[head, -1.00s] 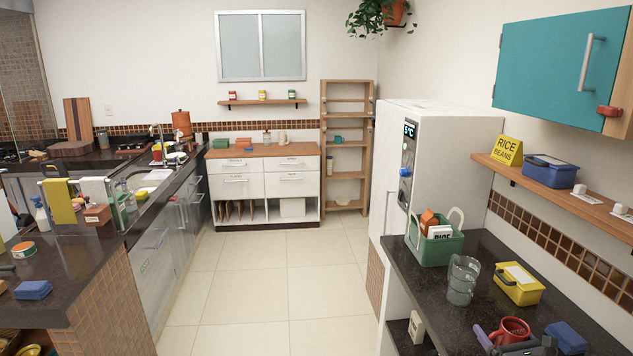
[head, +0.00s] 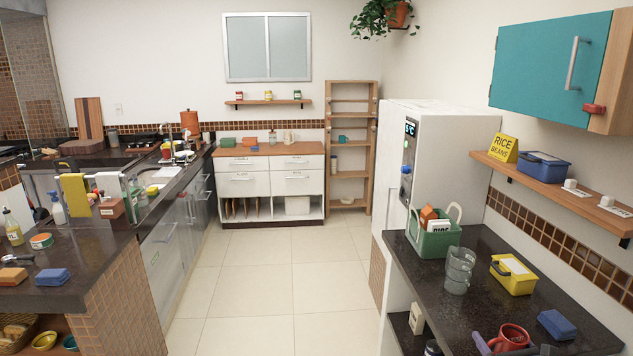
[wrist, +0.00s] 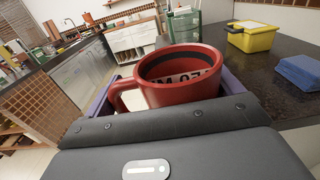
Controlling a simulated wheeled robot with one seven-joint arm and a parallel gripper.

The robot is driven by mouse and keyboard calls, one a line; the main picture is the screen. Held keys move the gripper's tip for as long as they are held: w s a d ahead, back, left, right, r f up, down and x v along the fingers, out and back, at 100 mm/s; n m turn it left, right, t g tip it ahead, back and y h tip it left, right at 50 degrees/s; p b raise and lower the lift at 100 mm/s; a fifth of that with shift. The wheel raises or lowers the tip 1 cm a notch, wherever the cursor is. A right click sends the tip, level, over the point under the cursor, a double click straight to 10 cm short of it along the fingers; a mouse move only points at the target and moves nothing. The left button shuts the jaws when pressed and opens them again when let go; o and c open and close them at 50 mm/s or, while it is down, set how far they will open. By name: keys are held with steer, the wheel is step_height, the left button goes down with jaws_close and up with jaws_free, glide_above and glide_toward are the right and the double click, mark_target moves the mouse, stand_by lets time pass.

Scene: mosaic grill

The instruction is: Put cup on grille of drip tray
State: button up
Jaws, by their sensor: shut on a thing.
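The red cup (head: 509,337) is at the bottom right of the head view, over the front part of the dark right-hand counter. My gripper (head: 511,347) is shut on it, with one purple-grey finger on each side. In the wrist view the cup (wrist: 182,80) is upright between the fingers of my gripper (wrist: 168,97), with its handle to the left. Dark lettering shows on a pale band inside it. Its base is hidden, so I cannot tell its height over the counter. I cannot make out a drip tray or grille in either view.
The right counter (head: 475,300) holds a glass jug (head: 458,272), a green caddy (head: 435,238), a yellow box (head: 513,275) and a blue block (head: 556,324). A white fridge-like unit (head: 440,130) stands behind. The tiled floor (head: 275,280) between the counters is clear.

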steer(key=s+a+f, duration=0.2)
steer(key=a+f, duration=0.4)
steer(key=a, duration=0.4)
steer(key=s+a+f, duration=0.2)
steer(key=a+f, duration=0.5)
steer(key=a, duration=0.3)
steer(key=s+a+f+h, duration=0.1)
steer(key=s+a+f, duration=0.2)
steer(key=a+f, duration=0.4)
steer(key=a, duration=0.3)
steer(key=shift+a+f+m, duration=0.25)
steer(key=shift+a+m, duration=0.15)
steer(key=shift+s, duration=0.1)
steer(key=shift+a, duration=0.1)
